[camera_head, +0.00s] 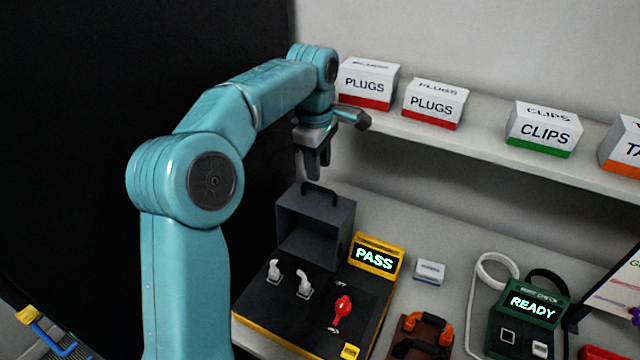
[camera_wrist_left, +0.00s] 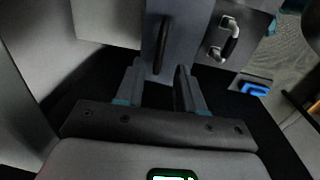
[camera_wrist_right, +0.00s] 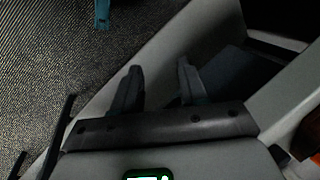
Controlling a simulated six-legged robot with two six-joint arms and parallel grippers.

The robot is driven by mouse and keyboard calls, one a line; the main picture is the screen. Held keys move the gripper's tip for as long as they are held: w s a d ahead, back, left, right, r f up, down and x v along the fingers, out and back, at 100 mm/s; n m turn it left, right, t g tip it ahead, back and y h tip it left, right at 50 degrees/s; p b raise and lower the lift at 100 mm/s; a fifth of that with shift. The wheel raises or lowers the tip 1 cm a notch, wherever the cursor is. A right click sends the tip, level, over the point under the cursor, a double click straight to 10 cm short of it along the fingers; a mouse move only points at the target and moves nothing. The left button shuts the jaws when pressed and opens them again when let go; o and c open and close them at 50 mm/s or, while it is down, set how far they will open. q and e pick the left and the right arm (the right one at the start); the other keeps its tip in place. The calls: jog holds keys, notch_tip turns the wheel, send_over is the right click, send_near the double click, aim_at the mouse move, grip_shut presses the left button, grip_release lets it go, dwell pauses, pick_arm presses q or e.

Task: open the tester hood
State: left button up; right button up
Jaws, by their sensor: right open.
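The tester (camera_head: 330,307) is a black box with yellow trim and a lit PASS display (camera_head: 375,257). Its dark grey hood (camera_head: 314,234) stands raised at the back, its hollow side facing front, with the white levers in front of it uncovered. The hood's black handle (camera_head: 321,188) is at its top edge. My left gripper (camera_head: 317,172) points down just above the handle. In the left wrist view the handle (camera_wrist_left: 161,45) shows beyond the gap between the open, apart fingers (camera_wrist_left: 159,70). My right gripper (camera_wrist_right: 159,68) is open and empty, visible only in its wrist view.
A red switch (camera_head: 342,308) is on the tester's top. A shelf (camera_head: 480,145) with labelled boxes runs along the wall behind. A green READY device (camera_head: 525,315) with a white cable, a small white box (camera_head: 429,272) and a brown case with orange clamps (camera_head: 422,338) are to the right.

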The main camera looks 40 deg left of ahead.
aim_at(321, 188)
pick_arm(q)
jog(key=f, duration=0.4)
jog(key=shift+w+d+f, duration=0.1)
jog(key=shift+w+d, duration=0.05)
jog(key=shift+w, duration=0.05)
jog(key=shift+f, duration=0.6)
jog(key=shift+w, duration=0.1)
grip_shut()
